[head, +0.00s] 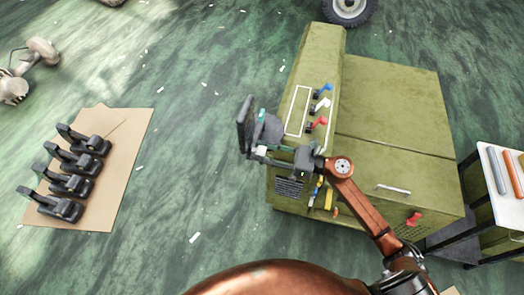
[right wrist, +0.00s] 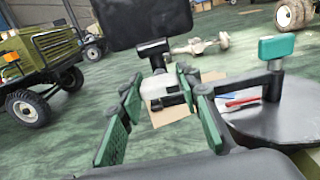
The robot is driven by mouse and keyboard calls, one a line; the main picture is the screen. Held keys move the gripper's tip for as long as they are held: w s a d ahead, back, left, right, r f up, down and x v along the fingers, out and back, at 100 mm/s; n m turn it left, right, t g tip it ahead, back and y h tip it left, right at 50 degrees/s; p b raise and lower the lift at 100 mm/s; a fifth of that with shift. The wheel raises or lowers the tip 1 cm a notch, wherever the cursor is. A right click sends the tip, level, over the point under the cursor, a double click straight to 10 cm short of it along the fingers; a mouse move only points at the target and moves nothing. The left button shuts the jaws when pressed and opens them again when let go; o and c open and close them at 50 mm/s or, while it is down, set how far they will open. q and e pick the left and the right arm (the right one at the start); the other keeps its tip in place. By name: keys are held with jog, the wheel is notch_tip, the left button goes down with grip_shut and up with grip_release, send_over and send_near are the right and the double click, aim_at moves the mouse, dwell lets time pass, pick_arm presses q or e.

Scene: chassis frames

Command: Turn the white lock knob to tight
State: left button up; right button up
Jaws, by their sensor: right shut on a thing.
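The white lock knob (right wrist: 160,86) is a small pale piece below a black stem in the right wrist view, between my fingertips. It also shows as a pale spot (head: 262,150) in the head view. My right gripper (right wrist: 158,88), with green finger pads, is shut on it; the fingers partly hide it. In the head view my right gripper (head: 272,154) reaches in from the right at the cabinet's left edge. A dark round plate (right wrist: 285,118) with a green-topped lever (right wrist: 276,48) and a red pointer (right wrist: 243,101) is beside the fingers. My left gripper is not in view.
A green cabinet (head: 390,110) carries blue, white and red levers (head: 320,105). A black upright panel (head: 243,124) stands close to my gripper. Several black clamps (head: 68,185) lie on cardboard (head: 125,150) at left. A white table (head: 500,190) is at right.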

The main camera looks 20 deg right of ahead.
jog(key=shift+c, duration=0.2)
jog(key=m+p, duration=0.1)
jog(key=m, duration=0.1)
jog(key=m+p, duration=0.1)
jog(key=shift+r+m, duration=0.2)
jog(key=shift+m, duration=0.2)
jog(key=m+p, duration=0.3)
jog(key=m, duration=0.1)
jog(key=shift+m, duration=0.3)
jog(key=m+p, duration=0.4)
jog(key=m, duration=0.1)
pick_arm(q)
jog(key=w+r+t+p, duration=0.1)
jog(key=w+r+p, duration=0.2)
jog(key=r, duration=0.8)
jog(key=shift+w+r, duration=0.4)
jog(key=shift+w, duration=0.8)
pick_arm(e)
jog(key=shift+f+m, duration=0.2)
jog(key=shift+m, duration=2)
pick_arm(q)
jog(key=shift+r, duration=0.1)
pick_arm(e)
jog(key=shift+f, duration=0.1)
jog(key=o, duration=1.2)
jog(key=shift+c, duration=0.2)
